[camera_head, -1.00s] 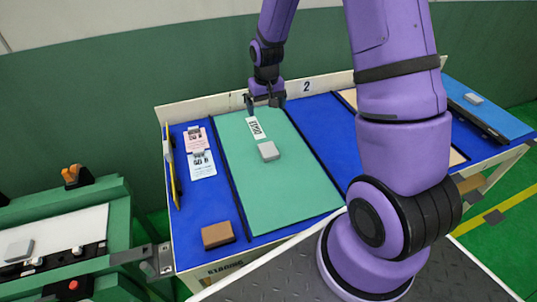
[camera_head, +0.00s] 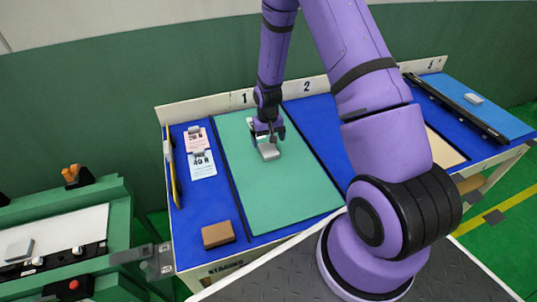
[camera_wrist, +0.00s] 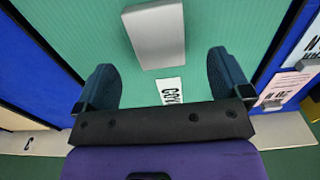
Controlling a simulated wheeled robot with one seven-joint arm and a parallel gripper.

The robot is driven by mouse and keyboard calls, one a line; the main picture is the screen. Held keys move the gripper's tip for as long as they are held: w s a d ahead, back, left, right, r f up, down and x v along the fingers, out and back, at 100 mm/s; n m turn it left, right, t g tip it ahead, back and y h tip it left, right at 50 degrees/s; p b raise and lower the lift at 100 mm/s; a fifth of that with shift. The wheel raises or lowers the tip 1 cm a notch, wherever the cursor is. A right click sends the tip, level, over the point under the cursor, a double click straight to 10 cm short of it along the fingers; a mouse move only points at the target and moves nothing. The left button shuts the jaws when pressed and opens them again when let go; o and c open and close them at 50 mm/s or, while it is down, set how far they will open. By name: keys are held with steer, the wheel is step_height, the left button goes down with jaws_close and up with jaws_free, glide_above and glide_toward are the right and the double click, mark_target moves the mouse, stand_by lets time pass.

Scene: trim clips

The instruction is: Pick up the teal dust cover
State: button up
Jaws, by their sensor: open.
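The teal dust cover (camera_head: 285,190) is a large flat sheet lying in the bay marked 1; it also fills much of the wrist view (camera_wrist: 225,25). A light grey block (camera_head: 268,152) rests on it, near its upper middle. A white label with black print (camera_wrist: 171,91) is on the cover beside the block, and the gripper mostly hides it in the head view. My gripper (camera_head: 268,134) is open and empty above the cover. In the wrist view, its fingers (camera_wrist: 163,78) are spread wide, with the block just beyond them. I cannot tell its exact height.
A brown block (camera_head: 218,235) and printed cards (camera_head: 200,158) lie on the blue surface left of the cover. A black bar (camera_head: 455,108) lies at the right. A low back wall (camera_head: 190,112) edges the table. A green bench (camera_head: 110,195) stands at the left.

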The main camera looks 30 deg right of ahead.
mark_target(268, 149)
steer(key=shift+d+f, duration=0.15)
steer(key=shift+f, duration=2.35)
steer(key=c, duration=1.2)
